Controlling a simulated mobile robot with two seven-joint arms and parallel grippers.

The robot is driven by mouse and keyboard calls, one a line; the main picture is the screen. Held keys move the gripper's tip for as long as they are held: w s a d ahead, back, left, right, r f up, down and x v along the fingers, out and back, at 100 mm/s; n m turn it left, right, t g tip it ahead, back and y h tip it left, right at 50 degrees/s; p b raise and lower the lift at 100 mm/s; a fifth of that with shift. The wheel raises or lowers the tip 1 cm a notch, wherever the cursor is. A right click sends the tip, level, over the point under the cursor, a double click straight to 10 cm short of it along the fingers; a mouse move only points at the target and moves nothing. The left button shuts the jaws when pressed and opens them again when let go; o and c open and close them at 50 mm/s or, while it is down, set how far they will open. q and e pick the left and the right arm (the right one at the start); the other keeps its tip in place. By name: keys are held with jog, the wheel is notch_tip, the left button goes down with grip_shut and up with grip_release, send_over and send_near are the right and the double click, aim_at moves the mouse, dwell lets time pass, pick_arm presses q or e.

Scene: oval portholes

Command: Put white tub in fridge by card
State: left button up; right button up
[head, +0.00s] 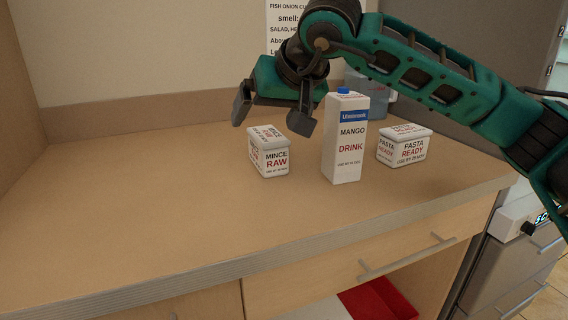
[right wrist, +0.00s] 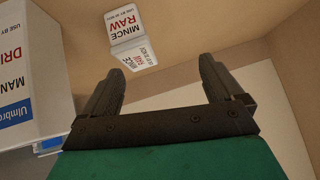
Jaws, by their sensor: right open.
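A white tub (head: 269,152) labelled MINCE RAW stands on the wooden counter, left of the carton. It also shows in the right wrist view (right wrist: 126,30), beyond the fingers and a little left. A second white tub (head: 404,146), labelled PASTA READY, stands right of the carton. My right gripper (head: 268,125) is open and empty, above and behind the mince tub in the head view. A white card (head: 289,18) with printed lines hangs on the back wall, partly hidden by my right arm. My left gripper is out of view. I cannot make out the fridge for certain.
A tall MANGO DRINK carton (head: 344,140) stands between the tubs; it also shows in the right wrist view (right wrist: 30,75). A blue-grey container (head: 372,108) is partly hidden behind it. The counter's left side is clear. A red item (head: 378,300) sits in the open space below the drawer.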

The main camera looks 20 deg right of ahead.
aim_at(270, 136)
jog(key=shift+n+h, duration=0.3)
jog(key=shift+h, duration=0.6)
jog(key=d+x, duration=0.1)
jog(key=x, duration=0.3)
jog(key=d+b+x, duration=0.1)
jog(key=x, duration=0.3)
jog(key=d+b+x, duration=0.1)
jog(key=x, duration=0.3)
jog(key=shift+w+r, duration=0.2)
jog(key=shift+r, duration=0.05)
jog(key=shift+w+f, duration=0.25)
jog(key=shift+w, duration=0.15)
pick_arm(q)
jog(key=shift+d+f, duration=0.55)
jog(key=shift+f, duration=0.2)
pick_arm(e)
jog(key=shift+c, duration=0.4)
jog(key=c, duration=1.2)
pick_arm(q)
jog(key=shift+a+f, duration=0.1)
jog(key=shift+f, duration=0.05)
pick_arm(e)
jog(key=shift+r, duration=0.1)
jog(key=shift+c, duration=0.7)
